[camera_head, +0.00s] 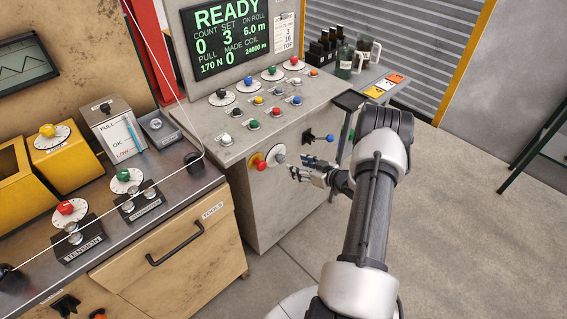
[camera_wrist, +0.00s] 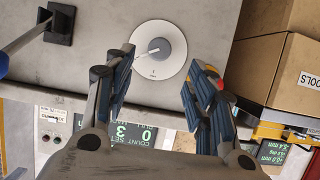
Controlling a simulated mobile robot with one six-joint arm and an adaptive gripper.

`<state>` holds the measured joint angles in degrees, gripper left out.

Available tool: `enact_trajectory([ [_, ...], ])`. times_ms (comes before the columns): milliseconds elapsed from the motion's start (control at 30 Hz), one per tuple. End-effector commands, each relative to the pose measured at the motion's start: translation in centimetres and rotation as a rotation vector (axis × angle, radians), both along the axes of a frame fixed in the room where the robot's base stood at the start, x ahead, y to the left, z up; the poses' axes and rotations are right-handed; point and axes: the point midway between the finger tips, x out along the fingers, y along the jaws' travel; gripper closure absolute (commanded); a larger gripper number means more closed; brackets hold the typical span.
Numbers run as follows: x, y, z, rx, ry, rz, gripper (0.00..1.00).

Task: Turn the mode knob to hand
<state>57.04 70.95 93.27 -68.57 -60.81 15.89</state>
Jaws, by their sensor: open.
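A round white dial with a grey centre and a pale pointer (camera_wrist: 158,50), which looks like the mode knob, is on the grey cabinet's front face. In the head view the dial (camera_head: 279,154) sits just right of a red and yellow button. Its lettering is too small to read. My gripper (camera_head: 312,175) is open and empty, in front of the face to the right of the dial. In the wrist view my gripper (camera_wrist: 162,58) has one finger at each side of the dial's lower part. I cannot tell whether the fingers touch it.
The red and yellow button (camera_head: 258,161) is close left of the dial; its red also shows behind a finger in the wrist view (camera_wrist: 219,85). A blue-ended lever (camera_head: 318,137) stands above right. Several small knobs cover the sloped panel (camera_head: 225,117). Floor at right is clear.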

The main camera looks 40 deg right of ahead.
Motion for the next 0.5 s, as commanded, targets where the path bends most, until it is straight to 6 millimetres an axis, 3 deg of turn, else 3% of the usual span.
enact_trajectory([
  [300, 6.2, 0.6, -2.8, -0.001, 0.0, 0.003, 0.49],
  [500, 8.3, 0.7, -3.6, -0.001, 0.001, 0.0, 0.49],
])
